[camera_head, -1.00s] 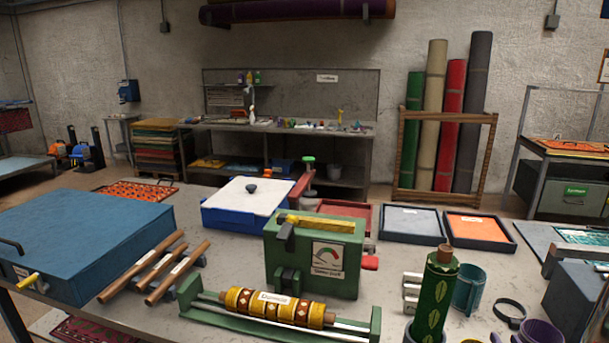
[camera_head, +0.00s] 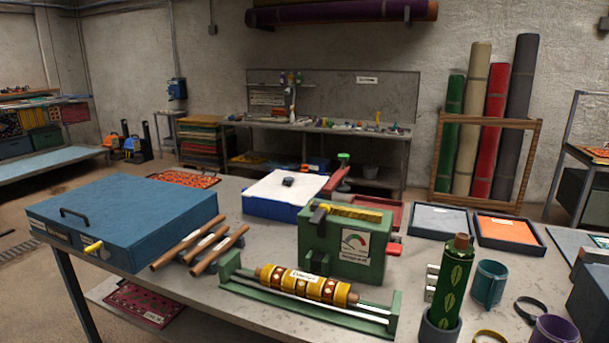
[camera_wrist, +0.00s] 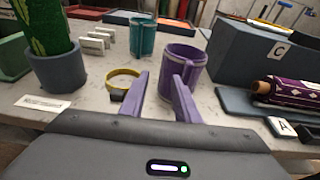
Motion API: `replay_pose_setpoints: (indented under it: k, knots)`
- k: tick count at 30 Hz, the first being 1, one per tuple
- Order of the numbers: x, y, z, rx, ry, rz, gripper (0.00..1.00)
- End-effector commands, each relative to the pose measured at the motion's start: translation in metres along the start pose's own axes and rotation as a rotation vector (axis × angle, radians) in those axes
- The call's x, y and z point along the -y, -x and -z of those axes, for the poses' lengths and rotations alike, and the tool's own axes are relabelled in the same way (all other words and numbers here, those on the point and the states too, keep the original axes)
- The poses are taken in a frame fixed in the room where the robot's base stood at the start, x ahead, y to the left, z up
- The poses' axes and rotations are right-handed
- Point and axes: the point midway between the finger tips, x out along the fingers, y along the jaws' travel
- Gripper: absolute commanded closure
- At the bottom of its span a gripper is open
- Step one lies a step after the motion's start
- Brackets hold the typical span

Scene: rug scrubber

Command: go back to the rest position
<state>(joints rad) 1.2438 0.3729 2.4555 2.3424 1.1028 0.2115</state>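My gripper (camera_wrist: 160,88) shows in the wrist view with its two purple fingers apart and nothing between them. It is above the table's front edge, with a purple mug (camera_wrist: 186,58) just beyond the fingertips. I cannot tell from this view how far the mug is from them. A yellow ring (camera_wrist: 123,73) lies on the table left of the fingers. The head view does not show my gripper; there the purple mug (camera_head: 556,331) is at the lower right edge.
The grey table (camera_head: 262,256) is crowded. It holds a blue case (camera_head: 130,215), a green machine (camera_head: 318,248), a patterned roller (camera_head: 305,284) in a green cradle and a green leaf-patterned roll (camera_head: 452,285).

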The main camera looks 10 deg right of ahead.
Motion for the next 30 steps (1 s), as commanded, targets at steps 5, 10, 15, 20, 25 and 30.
replay_pose_setpoints:
  k: [5, 10, 15, 20, 25, 30]
  knots:
    - [-0.013, 0.001, 0.007, -0.024, 0.044, -0.055, 0.71]
    - [-0.029, 0.004, 0.014, -0.047, 0.094, -0.124, 0.71]
    - [-0.050, 0.009, 0.022, -0.073, 0.160, -0.213, 0.71]
    - [-0.080, 0.019, 0.026, -0.096, 0.269, -0.340, 0.71]
    - [-0.127, 0.037, 0.026, -0.110, 0.447, -0.531, 0.71]
    - [-0.173, 0.060, 0.026, -0.112, 0.650, -0.729, 0.71]
